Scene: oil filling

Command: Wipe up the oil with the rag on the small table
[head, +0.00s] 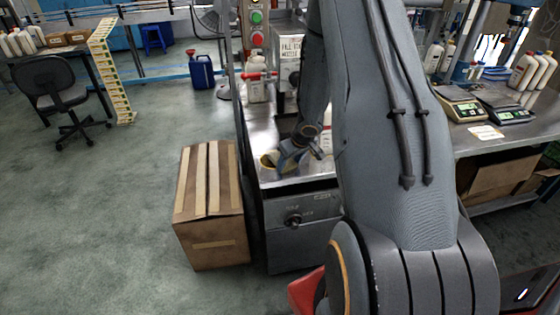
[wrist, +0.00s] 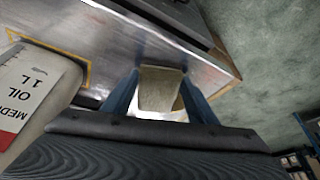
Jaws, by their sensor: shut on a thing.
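My gripper (wrist: 158,92) is shut on a beige rag (wrist: 160,88), whose folded cloth shows between the two blue fingers in the wrist view. In the head view, my gripper (head: 285,160) is low over the front left part of the steel top (head: 312,172) of a grey machine. A bit of the rag (head: 267,161) shows beside it at the top's left edge. I cannot tell whether the rag touches the steel. I cannot make out any oil; my arm hides part of the top. I cannot tell which surface is the small table.
A white oil bottle (wrist: 35,95) stands close by, next to a yellow line on the steel; it also shows in the head view (head: 327,138). A cardboard box (head: 210,205) stands left of the machine. Scales (head: 503,107) and bottles occupy the right bench.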

